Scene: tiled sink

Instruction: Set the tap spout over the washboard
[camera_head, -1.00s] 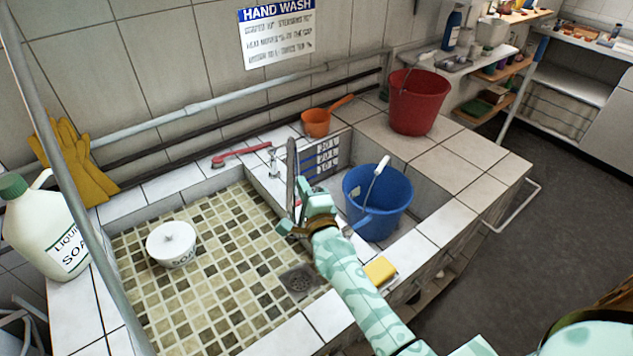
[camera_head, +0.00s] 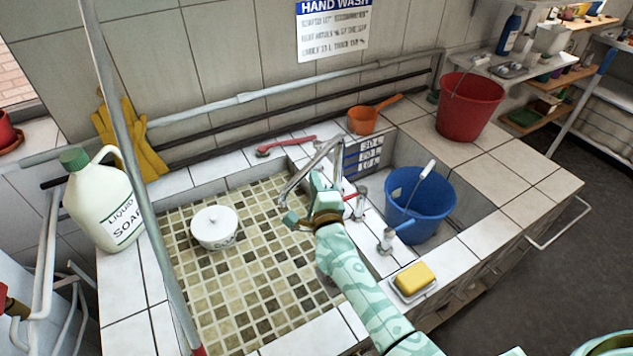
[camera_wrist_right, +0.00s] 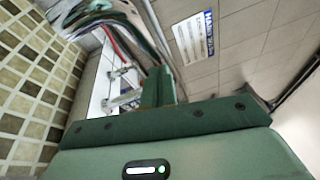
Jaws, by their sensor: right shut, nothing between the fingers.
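The grey metal tap spout (camera_head: 318,165) rises behind the divider between the two basins. It points left and toward me, its free end over the edge of the left mosaic-floored basin (camera_head: 255,285). My right gripper (camera_head: 303,217) is shut and empty, close beside the spout's free end; I cannot tell whether they touch. In the right wrist view the shut fingers (camera_wrist_right: 160,87) show with the blurred spout (camera_wrist_right: 125,18) above them. A panel with dark lettering (camera_head: 365,157) stands in the right basin; I cannot tell whether it is the washboard. My left gripper is out of view.
A blue bucket (camera_head: 422,215) stands in the right basin, near red-handled (camera_head: 358,200) and blue-handled (camera_head: 393,236) taps. A yellow sponge (camera_head: 412,278) lies at the front; a soap jug (camera_head: 103,205) stands left.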

